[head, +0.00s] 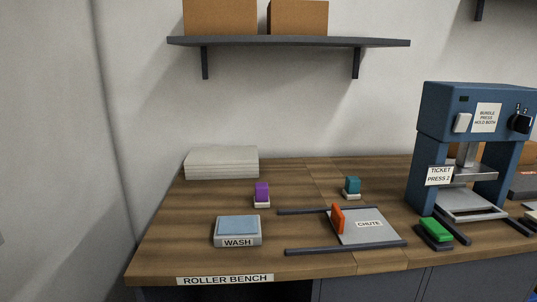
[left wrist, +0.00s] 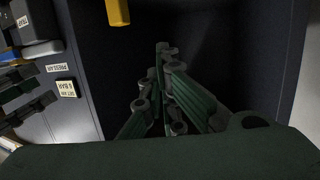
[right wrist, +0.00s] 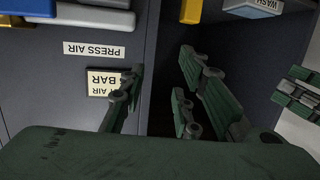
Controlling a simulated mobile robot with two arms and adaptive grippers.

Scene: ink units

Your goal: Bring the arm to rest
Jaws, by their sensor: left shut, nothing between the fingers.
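Neither arm nor gripper shows in the head view. In the left wrist view my left gripper (left wrist: 160,98) is shut and empty, its green fingers close together in front of a dark recess under the bench. In the right wrist view my right gripper (right wrist: 158,88) has its green fingers apart with nothing between them. It hangs in front of the grey cabinet front, by the PRESS AIR label (right wrist: 94,50). A green jointed part at the right edge of the right wrist view looks like my other gripper.
The roller bench (head: 165,245) carries a WASH box (head: 237,240), a chute plate (head: 372,238) with an orange piece (head: 338,218), a purple block (head: 262,192), a teal block (head: 352,185), a green block (head: 436,229) and a blue press (head: 445,107). A shelf (head: 290,42) hangs above.

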